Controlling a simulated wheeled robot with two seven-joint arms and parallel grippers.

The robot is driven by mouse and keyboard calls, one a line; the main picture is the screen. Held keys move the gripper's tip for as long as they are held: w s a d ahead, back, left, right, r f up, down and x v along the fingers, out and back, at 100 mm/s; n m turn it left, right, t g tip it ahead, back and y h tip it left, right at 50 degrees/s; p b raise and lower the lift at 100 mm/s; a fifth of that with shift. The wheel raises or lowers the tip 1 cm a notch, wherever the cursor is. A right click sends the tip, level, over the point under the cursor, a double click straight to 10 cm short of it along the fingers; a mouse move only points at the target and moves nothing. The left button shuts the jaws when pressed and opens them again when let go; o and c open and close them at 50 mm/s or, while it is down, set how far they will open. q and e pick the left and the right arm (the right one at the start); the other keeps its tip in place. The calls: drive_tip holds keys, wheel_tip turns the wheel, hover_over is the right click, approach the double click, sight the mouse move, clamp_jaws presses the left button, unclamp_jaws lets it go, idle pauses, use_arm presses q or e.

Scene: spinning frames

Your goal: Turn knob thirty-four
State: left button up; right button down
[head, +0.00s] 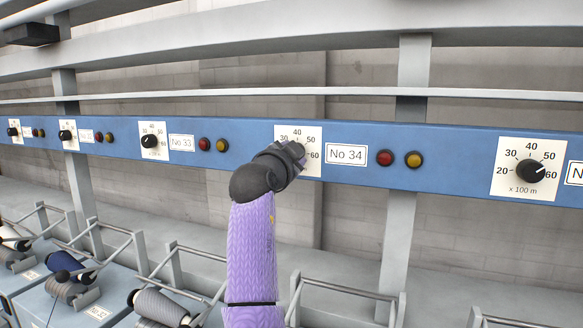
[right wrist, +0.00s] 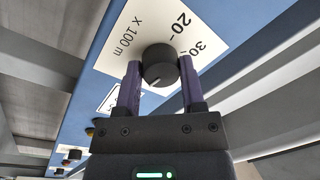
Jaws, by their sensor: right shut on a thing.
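The dial plate of knob thirty-four (head: 314,134) is on the blue rail, left of the label "No 34" (head: 346,154). My right gripper (head: 297,152) is at this dial and hides the knob in the head view. In the right wrist view the black knob (right wrist: 159,66) sits between the two purple fingers of my right gripper (right wrist: 158,84), which is shut on it. A white pointer line shows on the knob's lower left. The plate (right wrist: 128,48) shows "20", "30" and "x 100 m". My left gripper is not in view.
Red (head: 385,158) and yellow (head: 414,160) buttons sit right of the label. Another knob (head: 531,172) is farther right, and knob thirty-three (head: 149,141) is to the left. Spindles with bobbins (head: 158,306) and grey brackets stand below the rail.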

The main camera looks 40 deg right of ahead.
drive_tip(key=shift+m, duration=0.4)
drive_tip(key=shift+c, duration=1)
unclamp_jaws()
drive_tip(key=b+v, duration=0.3)
drive_tip(key=v, duration=0.7)
drive_tip(key=shift+w, duration=0.1)
